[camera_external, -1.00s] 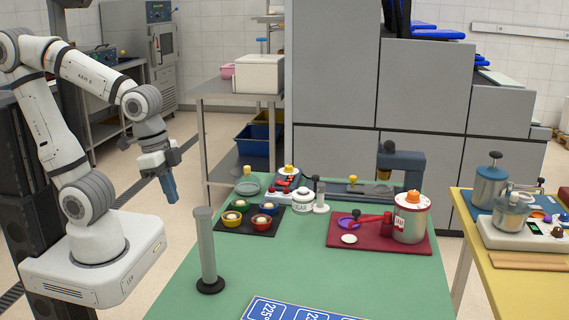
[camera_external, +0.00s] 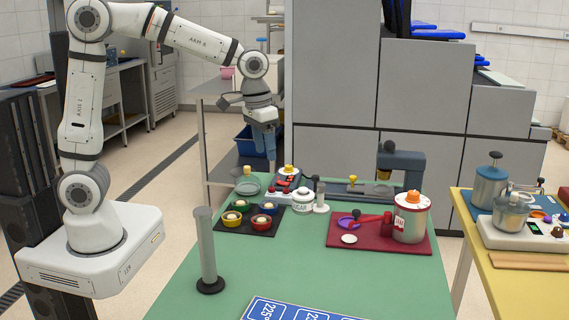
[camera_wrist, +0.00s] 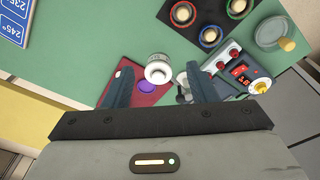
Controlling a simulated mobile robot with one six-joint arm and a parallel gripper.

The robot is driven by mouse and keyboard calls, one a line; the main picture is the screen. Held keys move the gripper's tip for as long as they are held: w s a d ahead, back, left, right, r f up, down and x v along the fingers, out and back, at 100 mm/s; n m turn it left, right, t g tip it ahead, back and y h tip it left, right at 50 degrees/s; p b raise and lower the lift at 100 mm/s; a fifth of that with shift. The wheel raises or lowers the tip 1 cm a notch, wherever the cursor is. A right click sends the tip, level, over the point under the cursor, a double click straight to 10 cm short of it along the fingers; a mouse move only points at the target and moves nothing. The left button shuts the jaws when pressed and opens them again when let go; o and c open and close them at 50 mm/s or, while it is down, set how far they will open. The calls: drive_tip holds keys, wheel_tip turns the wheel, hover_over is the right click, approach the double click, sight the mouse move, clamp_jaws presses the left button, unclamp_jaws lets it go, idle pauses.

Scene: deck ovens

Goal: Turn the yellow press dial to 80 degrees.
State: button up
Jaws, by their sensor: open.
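In the wrist view the yellow knob (camera_wrist: 260,86) is on a pale round base at the end of the box (camera_wrist: 238,70), beside a red lit display. The knob's angle is too small to read. My gripper (camera_external: 268,157) hangs above the back left of the table, close to the knob in the outside view. In the wrist view my gripper (camera_wrist: 160,88) is open and empty, with the knob right of its fingers.
A white sugar jar (camera_external: 302,201) stands beside the box. A black tray (camera_external: 246,227) with several coloured cups is in front. A glass dish with a yellow knob (camera_external: 247,186) is left. A grey post (camera_external: 208,250) and red mat (camera_external: 345,240) flank clear table.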

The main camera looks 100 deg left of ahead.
drive_tip(key=w+a+f+n+p, duration=0.1)
drive_tip(key=w+a+n, duration=0.2)
drive_tip(key=a, duration=0.7)
drive_tip(key=n+g+p, duration=0.1)
drive_tip(key=n+p, duration=0.2)
drive_tip(key=n, duration=0.4)
hover_over(289, 166)
drive_tip(key=shift+h, duration=0.3)
wheel_tip(289, 166, down, 10)
drive_tip(key=shift+s+a+f, duration=0.1)
drive_tip(key=shift+a+f, duration=0.05)
drive_tip(key=shift+f, duration=0.1)
wheel_tip(289, 166, down, 8)
drive_tip(key=shift+r+p, duration=0.1)
drive_tip(key=shift+p, duration=0.6)
drive_tip(key=c, duration=1)
drive_tip(key=shift+o, duration=0.2)
